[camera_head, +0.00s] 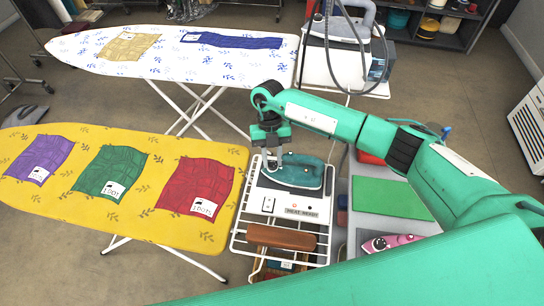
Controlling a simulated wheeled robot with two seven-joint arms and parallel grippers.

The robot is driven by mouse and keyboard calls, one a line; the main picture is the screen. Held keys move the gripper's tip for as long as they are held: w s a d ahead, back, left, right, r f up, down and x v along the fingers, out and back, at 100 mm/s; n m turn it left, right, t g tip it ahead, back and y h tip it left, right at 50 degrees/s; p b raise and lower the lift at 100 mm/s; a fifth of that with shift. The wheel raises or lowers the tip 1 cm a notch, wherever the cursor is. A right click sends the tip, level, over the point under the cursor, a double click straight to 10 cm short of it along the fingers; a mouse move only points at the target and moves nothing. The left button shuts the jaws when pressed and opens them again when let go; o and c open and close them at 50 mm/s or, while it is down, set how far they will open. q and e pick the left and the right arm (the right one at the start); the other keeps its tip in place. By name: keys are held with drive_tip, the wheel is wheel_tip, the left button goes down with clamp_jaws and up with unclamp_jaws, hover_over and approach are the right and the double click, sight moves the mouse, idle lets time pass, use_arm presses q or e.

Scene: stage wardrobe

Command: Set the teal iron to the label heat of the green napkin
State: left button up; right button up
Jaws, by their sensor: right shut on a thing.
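The teal iron (303,171) lies on the white rack beside the yellow ironing board. My right gripper (270,164) reaches down onto its left end and is shut on a part there, which the fingers hide; it looks like the iron's dial. The dial setting cannot be read. The green napkin (101,168) lies flat on the yellow board between a purple and a red napkin. Its white label (113,191) is at its lower right corner, with marks too small to read surely. My left gripper is not in view.
The purple napkin (40,150) and red napkin (197,182) lie on the yellow board (150,232). A panel reading HEAT READY (301,212) and a brown wooden block (282,237) are on the rack. A pink iron (388,242) is at right. A grey iron (342,25) stands behind.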

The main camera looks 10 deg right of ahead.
drive_tip(key=o, duration=1)
drive_tip(key=b+v, duration=0.3)
drive_tip(key=v, duration=1)
drive_tip(key=shift+r+b, duration=0.35)
drive_tip(key=shift+r, duration=0.05)
drive_tip(key=shift+w, duration=0.1)
